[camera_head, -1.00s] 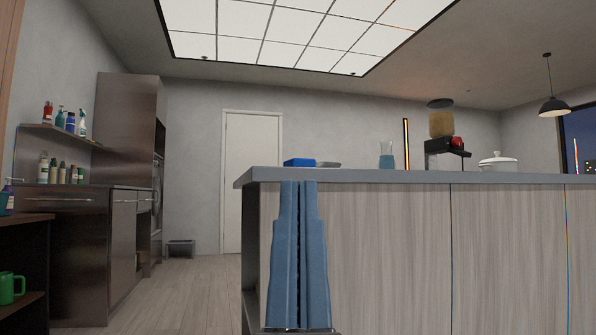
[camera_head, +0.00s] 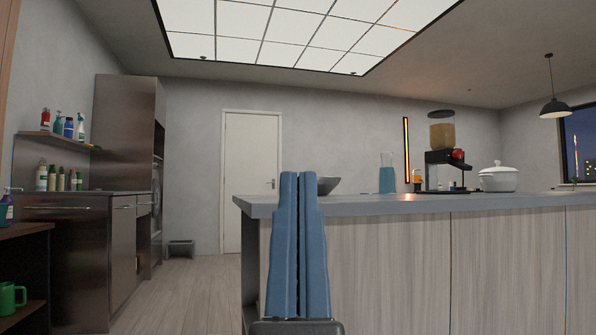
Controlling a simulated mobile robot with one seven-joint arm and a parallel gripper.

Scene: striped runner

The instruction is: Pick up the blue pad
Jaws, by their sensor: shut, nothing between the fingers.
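My gripper (camera_head: 301,176) is shut and empty, its two blue fingers side by side, pointing up in the picture in front of the counter's left end. No blue pad shows now. The spot on the counter (camera_head: 400,205) where a flat blue thing showed earlier is behind my fingers. A grey bowl (camera_head: 329,185) shows just right of the fingertips, partly hidden by them.
Farther right on the counter are a blue-based blender (camera_head: 387,174), a coffee grinder (camera_head: 441,158) and a white lidded pot (camera_head: 498,178). Open floor (camera_head: 197,285) lies left of the counter. Dark cabinets (camera_head: 75,255) line the left wall.

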